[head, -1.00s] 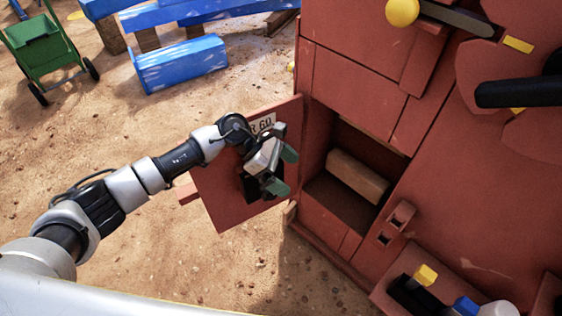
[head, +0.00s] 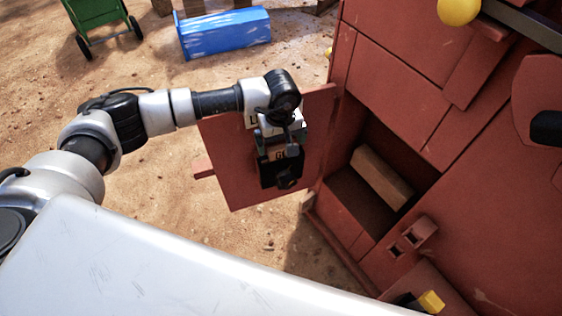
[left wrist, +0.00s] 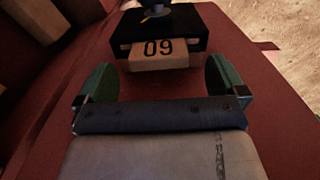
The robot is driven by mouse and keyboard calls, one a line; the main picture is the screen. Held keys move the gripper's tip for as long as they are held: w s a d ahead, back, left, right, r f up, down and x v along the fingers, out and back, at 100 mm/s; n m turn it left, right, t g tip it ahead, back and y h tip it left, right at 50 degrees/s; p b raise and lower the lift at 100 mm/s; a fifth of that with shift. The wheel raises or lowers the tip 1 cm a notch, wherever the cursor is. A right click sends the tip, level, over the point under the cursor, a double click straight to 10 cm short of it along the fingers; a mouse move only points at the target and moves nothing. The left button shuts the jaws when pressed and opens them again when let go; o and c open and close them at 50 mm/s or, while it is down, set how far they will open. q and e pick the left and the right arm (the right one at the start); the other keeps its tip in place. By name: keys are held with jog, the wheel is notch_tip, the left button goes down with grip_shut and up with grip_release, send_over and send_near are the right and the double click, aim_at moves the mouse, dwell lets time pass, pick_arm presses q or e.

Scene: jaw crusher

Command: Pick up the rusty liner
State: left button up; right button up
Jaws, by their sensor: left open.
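A brown, oblong block (head: 380,178), which looks like the rusty liner, lies inside the open compartment (head: 350,205) of the red machine. A pale brown block at the upper left of the left wrist view (left wrist: 35,15) may be the same one. My left gripper (head: 281,152) is open and empty, in front of the open red door (head: 225,160), left of the compartment. In the left wrist view its green fingertips (left wrist: 157,82) stand apart, facing a black holder (left wrist: 190,27) with a tag marked 09 (left wrist: 158,54). My right gripper is not in view.
The red machine body (head: 410,70) fills the right side. The door stands open to the left of the compartment mouth. A yellow-topped control (head: 431,301) sits at the lower right. A blue beam (head: 225,32) and green cart (head: 97,15) stand on sandy ground behind.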

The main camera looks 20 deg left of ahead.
aim_at(282, 148)
pick_arm(q)
notch_tip(282, 148, down, 4)
jog(key=shift+d+r, duration=0.1)
jog(key=shift+r, duration=0.05)
jog(key=shift+w, duration=0.1)
grip_shut()
jog(key=shift+r, duration=0.1)
dwell(0.4)
